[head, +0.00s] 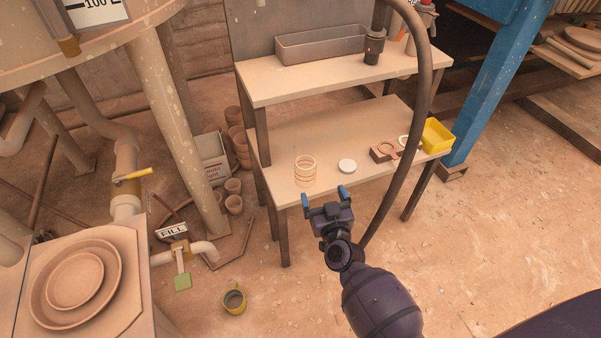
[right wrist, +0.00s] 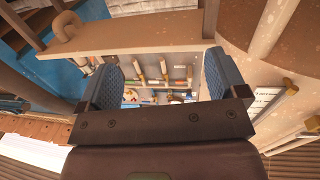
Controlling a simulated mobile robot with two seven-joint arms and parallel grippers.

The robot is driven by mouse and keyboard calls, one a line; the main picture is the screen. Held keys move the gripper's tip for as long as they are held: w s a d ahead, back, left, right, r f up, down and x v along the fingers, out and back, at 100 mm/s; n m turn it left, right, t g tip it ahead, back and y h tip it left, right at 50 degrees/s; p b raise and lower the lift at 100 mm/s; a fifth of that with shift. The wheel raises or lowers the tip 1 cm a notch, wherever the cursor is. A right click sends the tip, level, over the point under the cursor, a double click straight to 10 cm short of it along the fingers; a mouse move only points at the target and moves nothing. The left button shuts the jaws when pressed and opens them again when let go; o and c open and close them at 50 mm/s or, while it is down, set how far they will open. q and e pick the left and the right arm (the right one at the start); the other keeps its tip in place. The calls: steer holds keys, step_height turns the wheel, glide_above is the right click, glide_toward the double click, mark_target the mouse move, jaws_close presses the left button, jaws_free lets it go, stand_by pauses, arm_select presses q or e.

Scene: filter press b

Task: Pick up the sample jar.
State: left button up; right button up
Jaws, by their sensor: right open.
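The sample jar (head: 305,171) is a clear open jar with light rings. It stands upright near the front left of the lower bench shelf in the head view. A round white lid (head: 347,166) lies on the shelf to its right. My right gripper (head: 324,196) is open and empty, just in front of the shelf edge and apart from the jar. In the right wrist view its two blue finger pads (right wrist: 160,82) are spread with nothing between them. The jar cannot be made out in that view. My left gripper does not show.
The lower shelf (head: 330,135) also holds a brown block with a ring (head: 382,151) and a yellow bin (head: 437,136) at right. The upper shelf carries a metal tray (head: 320,45). A thick dark hose (head: 416,110) hangs in front of the bench, right of the gripper.

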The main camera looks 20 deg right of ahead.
steer(key=m+h+b, duration=0.1)
steer(key=h+b, duration=0.1)
glide_toward(307, 166)
steer(key=shift+m, duration=0.3)
steer(key=x, duration=0.4)
steer(key=f+b+x, duration=0.1)
steer(key=x, duration=0.1)
steer(key=shift+w+d, duration=0.1)
steer(key=shift+w, duration=0.4)
steer(key=shift+w+d+r+b, duration=0.15)
steer(key=shift+w+b, duration=0.15)
steer(key=shift+w, duration=0.25)
steer(key=b+x, duration=0.1)
steer(key=x, duration=0.2)
steer(key=shift+w+r, duration=0.15)
steer(key=shift+w, duration=0.35)
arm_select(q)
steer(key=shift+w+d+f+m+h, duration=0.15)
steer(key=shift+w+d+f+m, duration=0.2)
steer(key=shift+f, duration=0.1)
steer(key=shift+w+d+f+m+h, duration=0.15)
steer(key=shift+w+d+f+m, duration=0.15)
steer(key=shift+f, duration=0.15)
arm_select(e)
steer(key=shift+r, duration=0.1)
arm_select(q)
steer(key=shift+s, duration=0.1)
arm_select(e)
steer(key=shift+c, duration=0.2)
